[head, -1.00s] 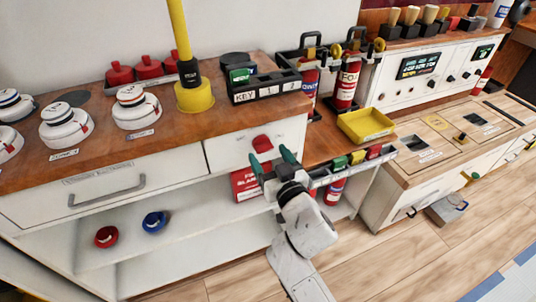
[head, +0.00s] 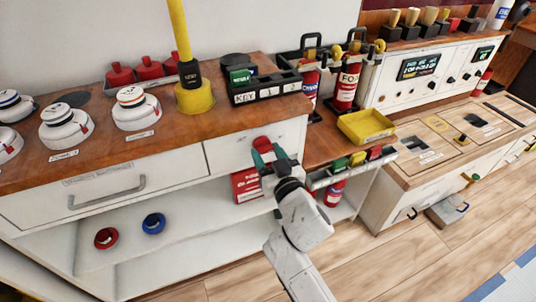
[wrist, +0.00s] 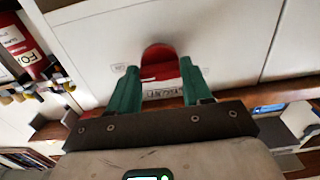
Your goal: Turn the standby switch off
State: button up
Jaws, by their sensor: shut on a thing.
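A red rotary switch (head: 262,143) sits on the white front panel of the counter, right of the drawer. In the wrist view the red switch (wrist: 158,56) lies between the fingertips, with a small label beside it that I cannot read clearly. My gripper (head: 269,155), with green fingers, is at the switch and shut on it. In the wrist view my gripper (wrist: 160,68) has one finger on each side of the red knob. The fingers hide part of the switch, and its exact setting is hard to tell.
The wooden countertop (head: 190,130) overhangs just above the switch. A drawer handle (head: 107,192) protrudes at the left. A red box (head: 246,186) stands on the shelf below. A yellow tray (head: 366,125) and fire extinguishers (head: 347,84) are to the right.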

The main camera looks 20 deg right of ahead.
jog(key=shift+c, duration=0.6)
jog(key=shift+n, duration=0.3)
jog(key=n, duration=0.2)
jog(key=shift+n, duration=0.4)
jog(key=n+p, duration=0.1)
jog(key=n, duration=0.4)
jog(key=n+p, duration=0.1)
jog(key=n, duration=0.3)
jog(key=shift+n, duration=0.4)
jog(key=n+p, duration=0.1)
jog(key=n, duration=0.3)
jog(key=shift+n, duration=0.3)
jog(key=shift+f, duration=0.1)
